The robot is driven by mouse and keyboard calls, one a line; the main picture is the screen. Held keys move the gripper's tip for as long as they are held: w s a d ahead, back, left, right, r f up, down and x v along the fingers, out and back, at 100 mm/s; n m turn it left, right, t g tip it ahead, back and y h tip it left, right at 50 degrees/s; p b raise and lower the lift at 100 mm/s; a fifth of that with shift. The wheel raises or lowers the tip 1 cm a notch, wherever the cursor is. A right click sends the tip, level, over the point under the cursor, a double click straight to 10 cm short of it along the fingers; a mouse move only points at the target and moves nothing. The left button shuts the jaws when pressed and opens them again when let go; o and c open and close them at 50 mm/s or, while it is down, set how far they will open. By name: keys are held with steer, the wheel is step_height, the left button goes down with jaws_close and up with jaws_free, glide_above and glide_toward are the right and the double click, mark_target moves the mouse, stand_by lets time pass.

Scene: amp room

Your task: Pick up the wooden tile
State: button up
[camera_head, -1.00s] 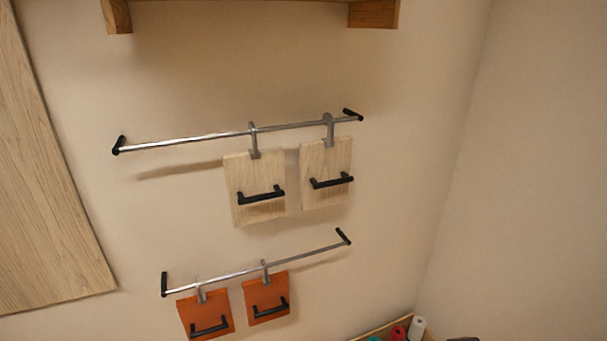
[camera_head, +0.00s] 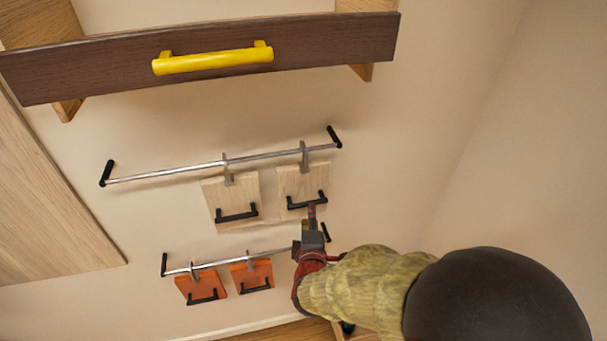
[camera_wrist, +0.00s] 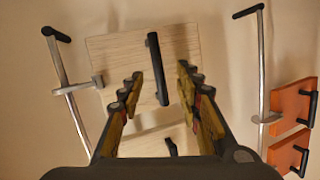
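Two pale wooden tiles with black handles hang by hooks from the upper metal rail. In the head view the right pale tile (camera_head: 291,182) is beside the left pale tile (camera_head: 243,187). My gripper (camera_head: 312,213) is at the lower right of the right tile, close to its handle. In the wrist view my gripper (camera_wrist: 161,78) is open. The tile's black handle (camera_wrist: 153,58) shows between the two fingers, with the pale tile (camera_wrist: 115,50) behind it. Whether the fingers touch the handle cannot be told. The second pale tile (camera_wrist: 140,146) is partly hidden by my gripper.
The upper rail (camera_head: 190,169) is fixed to the wall. Below it, two orange tiles (camera_head: 187,286) hang from a lower rail (camera_head: 225,260), just left of my arm. A dark brown board with a yellow handle (camera_head: 213,62) is above. A large wooden panel (camera_head: 45,210) is at left.

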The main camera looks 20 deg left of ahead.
mark_target(308, 202)
steer(key=shift+n+t, duration=0.3)
steer(key=shift+n, duration=0.4)
steer(key=x, duration=0.2)
steer(key=p+x, duration=0.1)
steer(key=x, duration=0.2)
steer(key=p+x, duration=0.1)
steer(key=x, duration=0.1)
steer(key=shift+a+f, duration=0.1)
steer(key=shift+a, duration=0.2)
jaws_close()
stand_by(0.3)
